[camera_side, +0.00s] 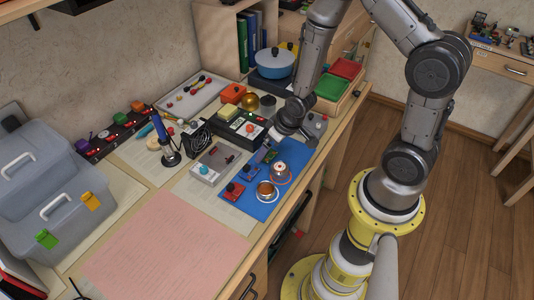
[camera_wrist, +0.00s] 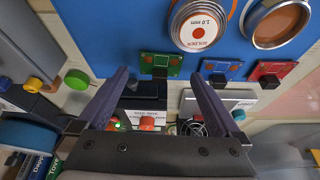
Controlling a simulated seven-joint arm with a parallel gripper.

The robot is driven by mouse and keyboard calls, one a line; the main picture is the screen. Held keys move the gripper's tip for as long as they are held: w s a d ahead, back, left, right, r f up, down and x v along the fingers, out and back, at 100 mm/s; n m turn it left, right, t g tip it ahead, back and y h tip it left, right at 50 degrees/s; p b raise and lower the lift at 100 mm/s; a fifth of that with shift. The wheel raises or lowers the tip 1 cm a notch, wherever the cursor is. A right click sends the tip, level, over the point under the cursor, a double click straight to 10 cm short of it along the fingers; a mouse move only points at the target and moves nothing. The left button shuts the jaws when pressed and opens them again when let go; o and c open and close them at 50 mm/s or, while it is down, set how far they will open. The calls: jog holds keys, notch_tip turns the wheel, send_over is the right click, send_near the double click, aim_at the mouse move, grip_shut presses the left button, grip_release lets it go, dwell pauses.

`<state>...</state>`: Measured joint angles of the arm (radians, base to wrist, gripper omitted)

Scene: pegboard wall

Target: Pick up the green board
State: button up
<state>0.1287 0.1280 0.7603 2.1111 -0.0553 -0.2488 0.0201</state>
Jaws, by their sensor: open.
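The green board (camera_wrist: 161,65) is a small flat circuit board with a dark part, lying on the blue mat (camera_wrist: 110,28) in the wrist view. My gripper (camera_wrist: 160,76) is open and empty. Its fingers point toward the mat, one to each side of the green board's line, with the board just beyond the tips and apart from them as far as I can tell. In the side view my gripper (camera_side: 272,140) is above the far end of the mat, and the green board is hard to make out beside it.
A blue board (camera_wrist: 220,69) and a red board (camera_wrist: 272,71) lie in a row beside the green one. A solder tin (camera_wrist: 199,22) and an open copper-coloured tin (camera_wrist: 276,22) are close by. A black device (camera_side: 243,128) stands behind. The pink sheet (camera_side: 160,250) is clear.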

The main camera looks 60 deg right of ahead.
aim_at(269, 155)
jog(key=shift+w+f, duration=0.3)
jog(key=shift+f, duration=0.35)
jog(key=shift+c, duration=0.2)
jog(key=c, duration=1.3)
jog(key=shift+r, duration=0.1)
notch_tip(269, 155, up, 10)
